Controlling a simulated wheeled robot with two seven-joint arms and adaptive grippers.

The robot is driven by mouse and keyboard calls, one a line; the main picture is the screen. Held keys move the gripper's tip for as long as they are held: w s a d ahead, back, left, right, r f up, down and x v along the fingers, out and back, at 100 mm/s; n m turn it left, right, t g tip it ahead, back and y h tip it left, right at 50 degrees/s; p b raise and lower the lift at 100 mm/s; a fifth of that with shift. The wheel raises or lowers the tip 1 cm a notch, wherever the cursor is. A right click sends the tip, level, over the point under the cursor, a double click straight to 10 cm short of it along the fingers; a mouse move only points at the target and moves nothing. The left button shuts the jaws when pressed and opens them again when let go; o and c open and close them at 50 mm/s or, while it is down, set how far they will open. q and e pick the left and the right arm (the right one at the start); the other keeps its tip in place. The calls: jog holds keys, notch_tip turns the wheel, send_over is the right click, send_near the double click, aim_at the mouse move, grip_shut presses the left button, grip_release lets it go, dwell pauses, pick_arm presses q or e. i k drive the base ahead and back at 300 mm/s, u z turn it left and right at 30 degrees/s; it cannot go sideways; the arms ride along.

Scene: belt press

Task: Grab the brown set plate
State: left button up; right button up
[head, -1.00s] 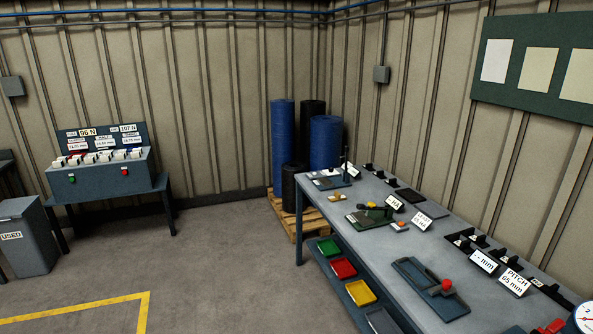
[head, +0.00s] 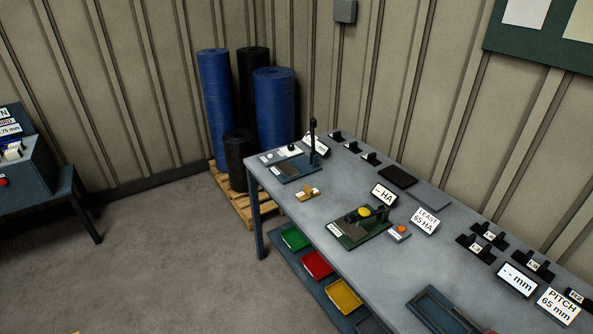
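A small tan-brown piece with an upright part and a pale label (head: 308,192) lies on the workbench (head: 345,205), near its left front edge. It is the only brown item I can make out on the bench top, and its label is too small to read. It sits between a blue-grey stand with a dark post (head: 297,168) and a green fixture with a yellow knob (head: 352,232). Neither of my grippers is in view.
A dark pad (head: 397,176) and a grey plate (head: 428,195) lie toward the bench's rear. Signs (head: 424,221) and black holders (head: 481,240) stand at right. Coloured trays (head: 317,264) sit on the lower shelf. Rolls (head: 274,108) stand on a pallet behind. Open floor is at left.

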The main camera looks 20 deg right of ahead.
aim_at(309, 191)
jog(key=z, duration=0.1)
jog(key=i, duration=1.6)
jog(key=z, duration=0.1)
